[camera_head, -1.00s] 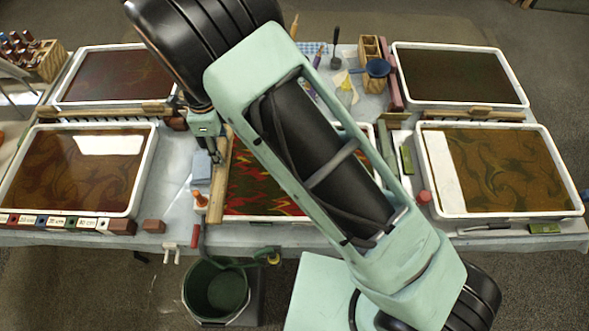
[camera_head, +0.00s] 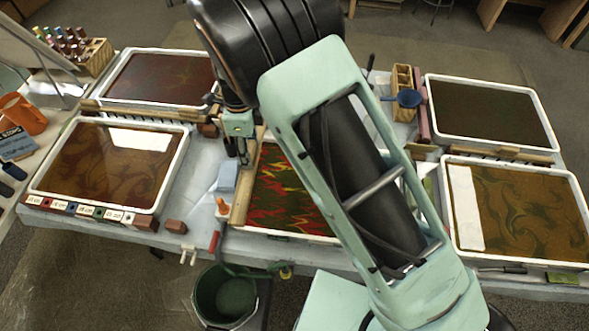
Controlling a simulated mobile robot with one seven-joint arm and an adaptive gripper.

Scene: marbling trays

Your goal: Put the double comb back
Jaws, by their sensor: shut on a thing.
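My gripper (camera_head: 242,158) points down at the upper left edge of the middle front tray (camera_head: 285,233). Its jaws are shut, with the fingertips close against a long wooden bar that I take for the double comb (camera_head: 242,197). The bar lies lengthwise along the left side of that tray. Its teeth cannot be made out, and the exact contact is too small to see. The tray holds a red, yellow and green zigzag pattern. My arm hides the tray's right part and much of the table's middle.
Toothed wooden combs lie between the left trays (camera_head: 135,114) and between the right trays (camera_head: 500,153). A grey-blue block (camera_head: 226,177) and an orange-topped bottle (camera_head: 221,207) stand left of the bar. A green bucket (camera_head: 226,297) is below the table's front edge.

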